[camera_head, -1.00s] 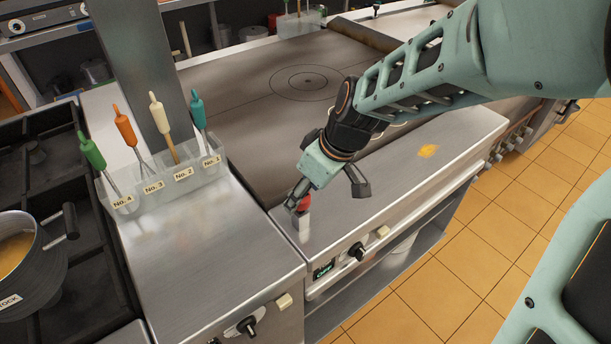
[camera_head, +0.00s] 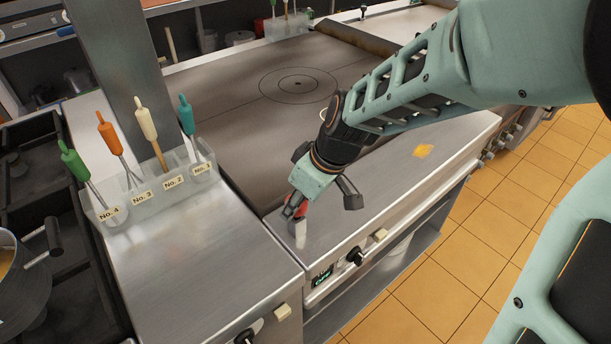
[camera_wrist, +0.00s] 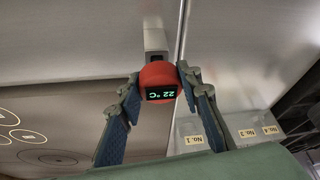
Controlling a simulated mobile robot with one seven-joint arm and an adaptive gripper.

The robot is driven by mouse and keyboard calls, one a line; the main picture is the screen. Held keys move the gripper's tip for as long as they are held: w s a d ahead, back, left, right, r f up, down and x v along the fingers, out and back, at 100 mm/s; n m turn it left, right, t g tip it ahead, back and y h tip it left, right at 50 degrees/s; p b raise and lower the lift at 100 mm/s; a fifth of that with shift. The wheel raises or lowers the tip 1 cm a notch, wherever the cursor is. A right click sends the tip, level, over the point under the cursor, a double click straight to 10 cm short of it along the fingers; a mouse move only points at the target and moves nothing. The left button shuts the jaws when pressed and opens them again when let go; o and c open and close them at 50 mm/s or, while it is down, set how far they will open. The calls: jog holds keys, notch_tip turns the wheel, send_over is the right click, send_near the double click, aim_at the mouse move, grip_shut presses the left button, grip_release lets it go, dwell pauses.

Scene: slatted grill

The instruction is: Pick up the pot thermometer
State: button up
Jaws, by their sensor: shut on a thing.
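The pot thermometer has a round red head (camera_wrist: 159,82) with a dark display reading 22 °C in the wrist view. My gripper (camera_wrist: 159,78) is shut on this head, one finger on each side. In the head view, the red head (camera_head: 299,210) shows only partly below my gripper (camera_head: 296,206), above the front left corner of the griddle's steel front ledge. A pale upright block (camera_head: 300,235) is directly below the head; it also shows beyond the head in the wrist view (camera_wrist: 155,38). The probe is not visible.
A clear holder (camera_head: 150,190) with numbered slots and several coloured-handled utensils stands on the steel counter to the left. A pot (camera_head: 22,285) is at the left edge. Knobs (camera_head: 355,256) line the front.

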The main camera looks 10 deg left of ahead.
notch_tip(320, 180, up, 10)
jog(key=p, duration=0.7)
jog(key=o, duration=0.5)
jog(key=c, duration=0.5)
jog(key=shift+r, duration=0.1)
